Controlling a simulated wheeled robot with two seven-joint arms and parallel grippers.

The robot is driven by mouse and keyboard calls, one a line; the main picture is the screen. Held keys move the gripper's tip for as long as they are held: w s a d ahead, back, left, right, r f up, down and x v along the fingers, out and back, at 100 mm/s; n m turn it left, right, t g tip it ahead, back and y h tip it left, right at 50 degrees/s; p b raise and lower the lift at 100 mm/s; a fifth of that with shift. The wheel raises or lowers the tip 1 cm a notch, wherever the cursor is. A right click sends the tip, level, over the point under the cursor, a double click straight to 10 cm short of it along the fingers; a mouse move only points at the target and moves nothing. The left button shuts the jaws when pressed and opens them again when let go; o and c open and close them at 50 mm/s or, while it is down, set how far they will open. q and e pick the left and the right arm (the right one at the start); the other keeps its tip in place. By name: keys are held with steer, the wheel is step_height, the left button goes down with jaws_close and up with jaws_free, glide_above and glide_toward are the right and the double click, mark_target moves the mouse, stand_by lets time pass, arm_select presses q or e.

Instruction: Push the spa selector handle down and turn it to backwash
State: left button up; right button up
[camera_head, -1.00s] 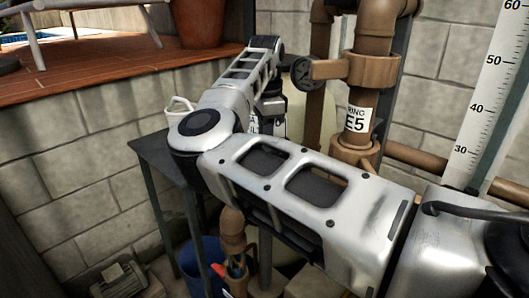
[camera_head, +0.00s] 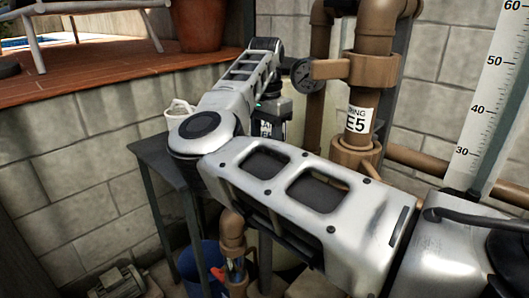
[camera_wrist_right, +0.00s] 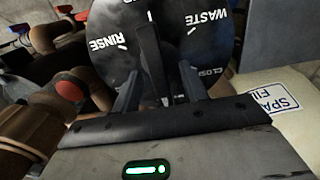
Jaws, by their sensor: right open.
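The spa selector shows in the right wrist view as a black round dial (camera_wrist_right: 206,32) with white words RINSE, WASTE and part of CLOSED. Its black handle (camera_wrist_right: 151,55) stands between the fingers of my right gripper (camera_wrist_right: 158,88), which is open. One finger is on each side of the handle; I cannot tell whether either touches it. The word backwash is not visible. In the head view my right forearm folds back and the wrist hangs down over the filter area; the fingertips and selector are hidden there. My left gripper is not in view.
A blue bucket (camera_head: 205,262) is below. A pale tank (camera_wrist_right: 285,130) with a spa label lies beside the dial.

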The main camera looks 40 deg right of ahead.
steer(key=shift+r, duration=0.1)
step_height(320, 180, up, 7)
steer(key=p, duration=0.4)
steer(key=shift+p, duration=0.3)
